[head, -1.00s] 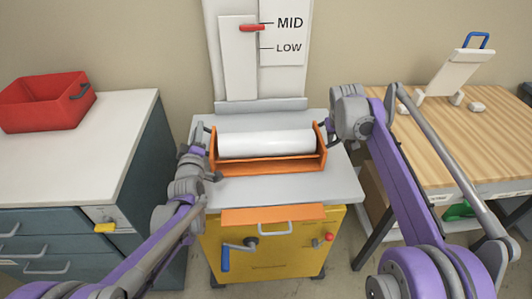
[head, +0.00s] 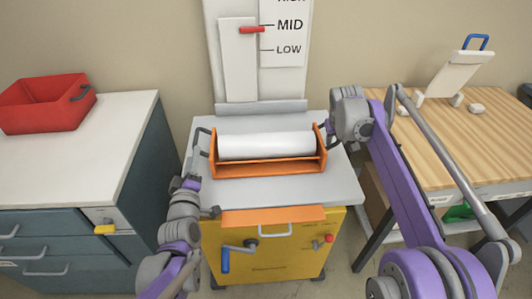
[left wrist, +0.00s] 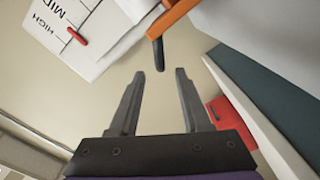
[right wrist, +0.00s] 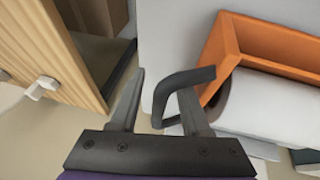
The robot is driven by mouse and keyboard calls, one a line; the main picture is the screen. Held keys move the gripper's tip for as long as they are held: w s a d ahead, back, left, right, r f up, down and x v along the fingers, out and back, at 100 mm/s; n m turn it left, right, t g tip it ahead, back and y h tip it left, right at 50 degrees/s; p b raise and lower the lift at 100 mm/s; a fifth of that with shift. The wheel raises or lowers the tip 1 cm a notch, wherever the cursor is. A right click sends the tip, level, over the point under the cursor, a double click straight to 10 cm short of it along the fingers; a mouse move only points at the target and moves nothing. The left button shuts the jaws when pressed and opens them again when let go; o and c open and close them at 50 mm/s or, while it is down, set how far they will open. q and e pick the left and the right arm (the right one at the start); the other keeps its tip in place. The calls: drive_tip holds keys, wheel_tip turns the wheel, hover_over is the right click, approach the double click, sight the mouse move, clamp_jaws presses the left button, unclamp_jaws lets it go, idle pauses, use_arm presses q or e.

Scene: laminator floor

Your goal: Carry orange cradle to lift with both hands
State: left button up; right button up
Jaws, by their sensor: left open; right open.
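The orange cradle (head: 268,168) holds a white roll (head: 266,145) and rests on the lift's grey top (head: 270,188), with a dark handle at each end. My left gripper (head: 191,182) is open and empty, apart from the cradle at its near left. In the left wrist view the left handle (left wrist: 158,53) is ahead of the open fingers (left wrist: 160,78), not between them. My right gripper (head: 331,130) is at the cradle's right end. In the right wrist view its fingers (right wrist: 160,82) are open, with the right handle (right wrist: 185,84) reaching between them; contact is unclear.
The lift has a yellow base (head: 285,262) with a blue-handled crank (head: 226,258). A red pointer (head: 252,30) on the mast is near MID. A red bin (head: 45,105) sits on the left cabinet. A wooden table (head: 450,145) stands at right.

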drive_tip(key=shift+s+r, duration=0.1)
drive_tip(key=shift+r, duration=0.05)
use_arm(q)
drive_tip(key=shift+s+d, duration=0.1)
drive_tip(key=shift+s, duration=0.5)
use_arm(e)
drive_tip(key=v, duration=1.1)
drive_tip(key=shift+s+r, duration=0.2)
drive_tip(key=shift+r, duration=0.05)
